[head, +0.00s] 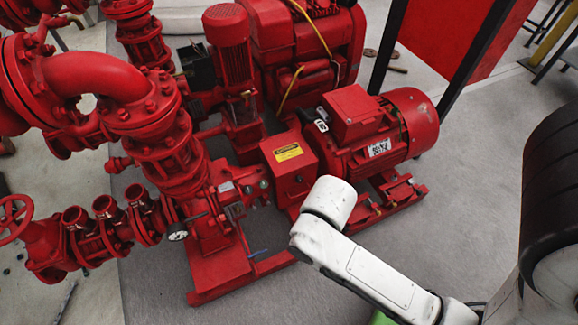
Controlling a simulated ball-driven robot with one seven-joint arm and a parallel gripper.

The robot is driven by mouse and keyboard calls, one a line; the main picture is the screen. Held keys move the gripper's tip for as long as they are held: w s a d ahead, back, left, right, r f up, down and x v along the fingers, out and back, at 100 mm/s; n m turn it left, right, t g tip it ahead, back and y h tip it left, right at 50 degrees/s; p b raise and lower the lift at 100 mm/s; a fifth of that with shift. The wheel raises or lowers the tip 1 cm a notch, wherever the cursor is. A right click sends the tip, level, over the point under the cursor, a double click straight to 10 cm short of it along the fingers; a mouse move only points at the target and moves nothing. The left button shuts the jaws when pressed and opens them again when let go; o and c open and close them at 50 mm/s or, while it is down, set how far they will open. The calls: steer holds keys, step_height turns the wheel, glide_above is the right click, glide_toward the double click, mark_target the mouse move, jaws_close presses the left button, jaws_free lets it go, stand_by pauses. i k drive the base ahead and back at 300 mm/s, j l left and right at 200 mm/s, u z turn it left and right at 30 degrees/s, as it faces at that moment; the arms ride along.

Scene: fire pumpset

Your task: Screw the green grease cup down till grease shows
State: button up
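The red pump (215,205) sits on a red base frame, coupled to a red motor (390,125) on its right. Small grey, slightly greenish round fittings (263,184) show on the pump's bearing side, left of the coupling guard. They are too small for me to tell whether one is the green grease cup, and no grease can be made out. My white arm reaches in from the lower right and ends in view at a rounded joint in front of the coupling guard. My gripper itself does not show.
A red coupling guard (290,165) with a yellow label stands between pump and motor. Red pipes and valves (90,85) crowd the left, with a small gauge (178,235) low beside the pump. Grey floor (225,310) is open in front of the base frame.

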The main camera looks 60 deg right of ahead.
mark_target(263, 183)
steer(key=z, duration=0.65)
steer(key=k+j, duration=0.15)
steer(key=k, duration=0.25)
steer(key=z, duration=0.05)
